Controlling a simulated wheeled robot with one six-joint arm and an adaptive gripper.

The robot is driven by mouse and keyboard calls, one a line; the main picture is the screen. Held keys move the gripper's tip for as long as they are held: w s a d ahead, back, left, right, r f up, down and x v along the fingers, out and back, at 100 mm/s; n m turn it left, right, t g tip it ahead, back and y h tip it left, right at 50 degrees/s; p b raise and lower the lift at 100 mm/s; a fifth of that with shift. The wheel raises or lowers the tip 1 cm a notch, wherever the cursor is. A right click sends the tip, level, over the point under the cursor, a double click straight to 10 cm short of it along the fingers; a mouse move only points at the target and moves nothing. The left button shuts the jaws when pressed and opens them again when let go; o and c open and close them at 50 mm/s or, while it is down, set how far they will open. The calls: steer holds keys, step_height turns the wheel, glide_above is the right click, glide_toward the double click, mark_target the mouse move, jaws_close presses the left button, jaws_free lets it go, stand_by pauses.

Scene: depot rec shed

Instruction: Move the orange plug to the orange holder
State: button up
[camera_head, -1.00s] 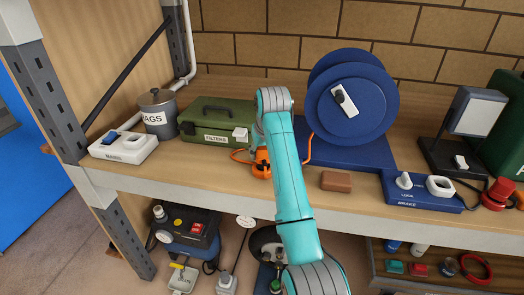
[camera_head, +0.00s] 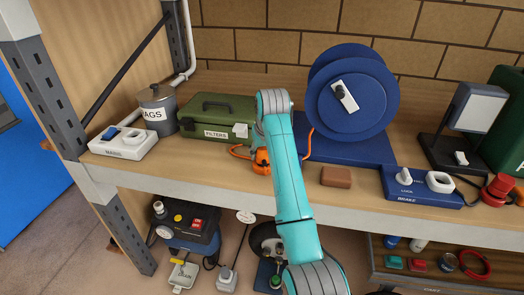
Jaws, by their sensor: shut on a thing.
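An orange plug-like body (camera_head: 261,161) sits low at the left side of my arm, above or on the shelf top. An orange cable (camera_head: 238,152) loops beside it, and another stretch shows right of my arm, near the blue reel. My gripper (camera_head: 258,147) is at the orange body, shut on it; my arm hides most of the fingers and the grip. I cannot tell whether the body touches the shelf. An orange piece (camera_head: 520,195) is cut off at the right edge; I cannot tell whether it is the orange holder.
A green FILTERS case (camera_head: 218,117) stands left of my arm. A blue reel (camera_head: 352,98) stands to the right. A brown block (camera_head: 336,177) lies near the front edge. A blue BRAKE panel (camera_head: 422,192) and a lamp (camera_head: 470,112) are farther right. Several items fill the lower shelf.

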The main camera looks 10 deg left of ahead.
steer(key=o, duration=1.2)
